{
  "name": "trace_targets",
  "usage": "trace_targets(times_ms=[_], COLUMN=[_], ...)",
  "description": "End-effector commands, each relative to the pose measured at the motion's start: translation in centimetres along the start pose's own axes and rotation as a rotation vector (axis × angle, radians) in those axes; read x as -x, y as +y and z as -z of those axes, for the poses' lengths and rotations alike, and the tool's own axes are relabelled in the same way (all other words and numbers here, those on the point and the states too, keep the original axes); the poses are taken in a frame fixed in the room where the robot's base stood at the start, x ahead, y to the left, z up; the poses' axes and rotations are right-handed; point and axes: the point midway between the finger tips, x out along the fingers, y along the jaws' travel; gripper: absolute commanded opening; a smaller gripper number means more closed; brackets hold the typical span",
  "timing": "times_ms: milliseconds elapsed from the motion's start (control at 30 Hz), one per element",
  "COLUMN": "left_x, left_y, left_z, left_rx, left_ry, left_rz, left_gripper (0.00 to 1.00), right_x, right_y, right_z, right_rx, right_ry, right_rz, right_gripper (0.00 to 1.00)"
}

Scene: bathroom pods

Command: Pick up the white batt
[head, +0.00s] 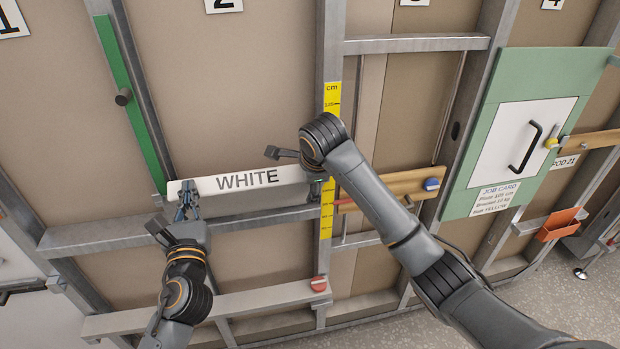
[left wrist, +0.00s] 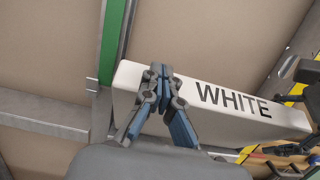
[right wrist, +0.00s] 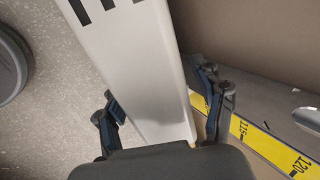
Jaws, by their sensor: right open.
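The white batten (head: 205,187) lies level across the frame of panel 2, with WHITE printed on its front. It also shows in the left wrist view (left wrist: 285,117) and the right wrist view (right wrist: 140,70). My left gripper (left wrist: 160,72) is at the batten's left end, in front of its face. Its fingertips meet, and I see nothing between them. In the head view, the left gripper (head: 186,200) overlaps the batten's lower left edge. My right gripper (right wrist: 163,103) is open at the right end, one finger on each side of the batten; I cannot tell whether they touch it.
A yellow centimetre scale (head: 332,100) runs up the post beside the batten's right end. A green strip (head: 124,100) stands above its left end. A metal rail (head: 100,235) runs below.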

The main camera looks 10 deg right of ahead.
Motion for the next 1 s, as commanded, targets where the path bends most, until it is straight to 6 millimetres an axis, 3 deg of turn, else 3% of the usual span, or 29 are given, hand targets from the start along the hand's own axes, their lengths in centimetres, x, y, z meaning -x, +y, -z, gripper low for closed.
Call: trace_targets(times_ms=[33, 100, 433, 1000], left_x=[0.2, 0.2, 0.2, 0.1], left_y=[0.0, 0.0, 0.0, 0.0], left_z=[1.2, 1.2, 1.2, -0.5], left_rx=[-0.001, -0.001, -0.001, -0.002], left_ry=[0.024, 0.024, 0.024, 0.013], left_rz=[-0.002, -0.002, -0.002, -0.001], left_gripper=[0.0, 0.0, 0.0, 0.0], right_x=[-0.1, -0.1, -0.1, -0.2], right_y=[0.0, 0.0, 0.1, 0.3], right_z=[0.0, 0.0, 0.0, 0.0], right_rx=[0.0, 0.0, 0.0, 0.001], right_ry=[0.0, 0.0, 0.0, 0.002], right_rz=[0.0, 0.0, -0.001, -0.008], right_gripper=[0.69, 0.65, 0.0, 0.0])
